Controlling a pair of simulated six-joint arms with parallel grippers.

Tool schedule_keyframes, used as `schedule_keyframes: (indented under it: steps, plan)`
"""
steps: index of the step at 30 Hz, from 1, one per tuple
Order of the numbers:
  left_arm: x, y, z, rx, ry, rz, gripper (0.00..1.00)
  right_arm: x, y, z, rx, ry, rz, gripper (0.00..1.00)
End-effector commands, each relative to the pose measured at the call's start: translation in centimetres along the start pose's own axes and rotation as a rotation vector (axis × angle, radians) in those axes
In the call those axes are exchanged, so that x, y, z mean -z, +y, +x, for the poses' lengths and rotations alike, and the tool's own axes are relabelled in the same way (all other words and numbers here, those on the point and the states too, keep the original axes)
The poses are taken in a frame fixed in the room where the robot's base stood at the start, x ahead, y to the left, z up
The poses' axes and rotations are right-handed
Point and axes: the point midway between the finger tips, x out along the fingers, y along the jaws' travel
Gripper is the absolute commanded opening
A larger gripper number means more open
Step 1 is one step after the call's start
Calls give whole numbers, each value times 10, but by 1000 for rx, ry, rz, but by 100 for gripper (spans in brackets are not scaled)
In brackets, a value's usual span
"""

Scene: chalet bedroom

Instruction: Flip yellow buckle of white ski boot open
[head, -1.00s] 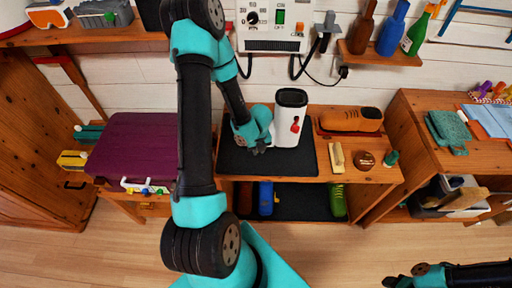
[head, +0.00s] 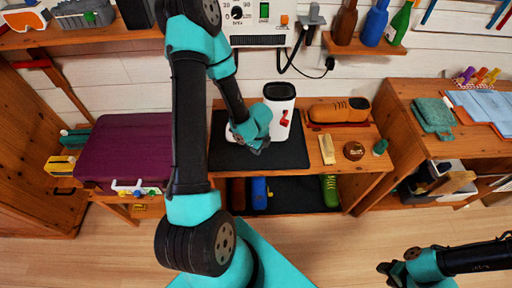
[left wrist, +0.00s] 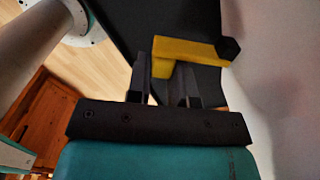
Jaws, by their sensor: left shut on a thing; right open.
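The white ski boot (head: 278,104) stands upright on a black mat (head: 228,154) on the wooden bench. A red buckle (head: 285,120) shows on its side. The yellow buckle (left wrist: 192,48) shows in the left wrist view beside the white shell, with a dark end piece. My left gripper (left wrist: 163,85) is shut on the yellow buckle, which lies across its two fingers. In the head view my left gripper (head: 259,148) is low at the boot's front and hides the yellow buckle. My right gripper (head: 386,270) is open and empty, over the floor at lower right.
A brown shoe (head: 339,111), a cream brush (head: 327,149) and a round brown tin (head: 353,150) sit right of the boot. A control box (head: 262,22) hangs on the wall behind. A purple-topped chest (head: 137,150) stands left.

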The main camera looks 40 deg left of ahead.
Motion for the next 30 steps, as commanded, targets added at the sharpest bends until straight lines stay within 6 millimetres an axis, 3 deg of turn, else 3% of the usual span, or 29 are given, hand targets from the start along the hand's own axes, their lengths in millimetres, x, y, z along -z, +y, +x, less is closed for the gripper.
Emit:
schedule_keyframes:
  steps: [12,13,20,30]
  plan:
    - [1,0,0,0,1,-11,0,0,0,0,0,0,0,47]
    - [1,0,0,0,1,-11,23,0,0,0,0,0,0,47]
    - [1,0,0,0,1,-10,45,0,0,0,0,0,0,47]
    - [1,0,-1,0,0,-10,47,0,0,0,0,0,0,47]
